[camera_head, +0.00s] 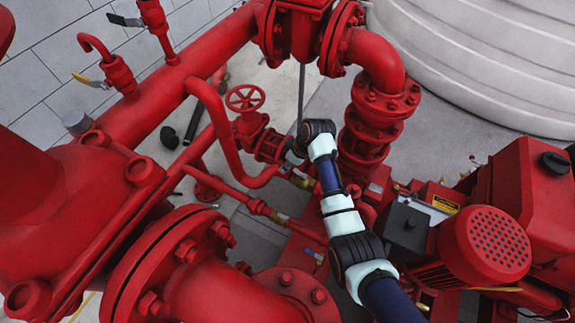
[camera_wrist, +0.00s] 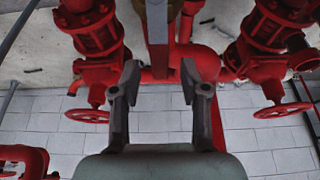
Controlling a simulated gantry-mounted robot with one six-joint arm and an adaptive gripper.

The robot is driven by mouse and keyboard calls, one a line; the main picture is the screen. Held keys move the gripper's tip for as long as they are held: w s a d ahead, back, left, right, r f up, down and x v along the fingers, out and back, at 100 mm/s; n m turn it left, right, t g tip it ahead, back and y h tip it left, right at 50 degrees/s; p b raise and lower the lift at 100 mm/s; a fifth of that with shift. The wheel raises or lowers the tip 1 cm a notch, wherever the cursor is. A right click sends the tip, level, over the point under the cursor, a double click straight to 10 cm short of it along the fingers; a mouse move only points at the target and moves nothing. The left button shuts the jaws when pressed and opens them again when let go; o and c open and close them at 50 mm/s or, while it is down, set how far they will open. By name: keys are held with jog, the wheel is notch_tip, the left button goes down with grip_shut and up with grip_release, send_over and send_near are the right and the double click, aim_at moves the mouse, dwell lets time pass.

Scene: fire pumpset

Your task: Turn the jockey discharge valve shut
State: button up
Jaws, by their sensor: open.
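In the wrist view my gripper (camera_wrist: 160,80) is open, one finger on each side. A flat grey lever (camera_wrist: 157,38) reaches down from a brass valve body (camera_wrist: 172,8) at the top edge. I take this for the jockey discharge valve. The lever's lower end lies between the fingertips in the picture; no contact with either finger is visible. In the head view my arm reaches in among the pipes, and its wrist covers most of the gripper. Brass fittings (camera_head: 301,181) show just below the wrist; the lever cannot be made out there.
A red handwheel valve (camera_head: 246,99) stands left of my wrist. The wrist view shows two handwheels, left (camera_wrist: 88,115) and right (camera_wrist: 283,109). A red vertical pipe (camera_head: 364,135) stands close right of my arm, with a motor (camera_head: 485,246) further right. Red pipes crowd the left.

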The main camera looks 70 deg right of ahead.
jog(key=shift+c, duration=0.2)
grip_shut()
